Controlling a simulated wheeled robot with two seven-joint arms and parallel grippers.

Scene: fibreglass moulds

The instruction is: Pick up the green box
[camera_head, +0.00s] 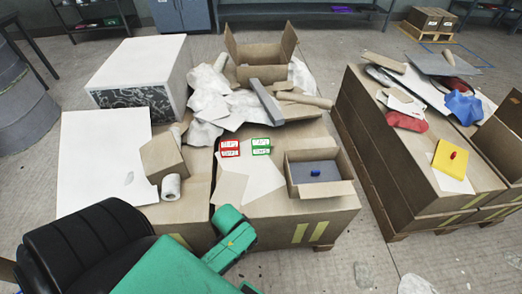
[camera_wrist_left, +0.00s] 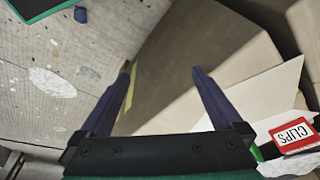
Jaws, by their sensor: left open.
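The green box (camera_head: 261,146), small with a white label and green border, lies flat on a pale sheet on the cardboard stack in the head view. A similar red box (camera_head: 229,148) lies just left of it. My right gripper is not seen.
An open carton (camera_head: 320,189) with a blue item stands right of the green box. A paper roll (camera_head: 171,187) and a cardboard block (camera_head: 163,158) stand to the left. Crumpled sheets (camera_head: 225,100) and boards lie behind. A second stack (camera_head: 400,150) stands right across a floor gap.

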